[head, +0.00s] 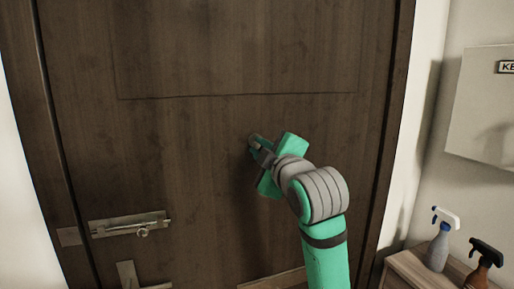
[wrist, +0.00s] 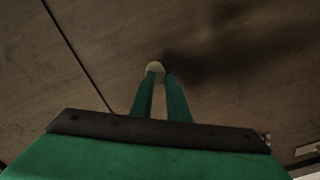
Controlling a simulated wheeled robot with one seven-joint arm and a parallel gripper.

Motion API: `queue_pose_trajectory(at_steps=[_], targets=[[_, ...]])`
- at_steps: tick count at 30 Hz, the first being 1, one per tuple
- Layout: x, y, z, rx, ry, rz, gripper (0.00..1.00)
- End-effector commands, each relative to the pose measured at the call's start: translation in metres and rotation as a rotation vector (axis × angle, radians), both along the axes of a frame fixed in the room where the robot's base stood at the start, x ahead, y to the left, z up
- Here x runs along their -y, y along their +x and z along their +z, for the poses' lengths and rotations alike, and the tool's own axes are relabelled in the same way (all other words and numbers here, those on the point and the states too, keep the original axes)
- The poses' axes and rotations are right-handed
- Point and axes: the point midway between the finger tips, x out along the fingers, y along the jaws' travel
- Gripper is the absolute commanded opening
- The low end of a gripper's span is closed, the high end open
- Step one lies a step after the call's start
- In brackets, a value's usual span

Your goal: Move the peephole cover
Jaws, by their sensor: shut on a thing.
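The peephole cover is a small, pale round piece on the dark wooden door (head: 190,130). In the wrist view the cover (wrist: 155,66) shows at the tips of my gripper's two green fingers. My gripper (head: 256,145) reaches the door a little below the panel groove and is shut on the cover. In the head view the gripper mostly hides the cover. I cannot tell whether the peephole itself is covered.
A metal slide bolt (head: 130,225) and a door handle (head: 128,274) sit at the door's lower left. At right, a grey spray bottle (head: 439,246) and a brown one (head: 482,262) stand on a wooden cabinet (head: 405,268), below a pale wall box (head: 482,115).

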Motion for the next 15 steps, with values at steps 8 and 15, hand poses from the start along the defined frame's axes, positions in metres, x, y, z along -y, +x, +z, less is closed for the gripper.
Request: queue_pose_trajectory(at_steps=[8,15], targets=[[0.0045,0.0011,-0.0018,0.045,-0.174,0.003,0.00],[0.0063,0.0019,-0.0024,0.065,-0.252,0.004,0.00]])
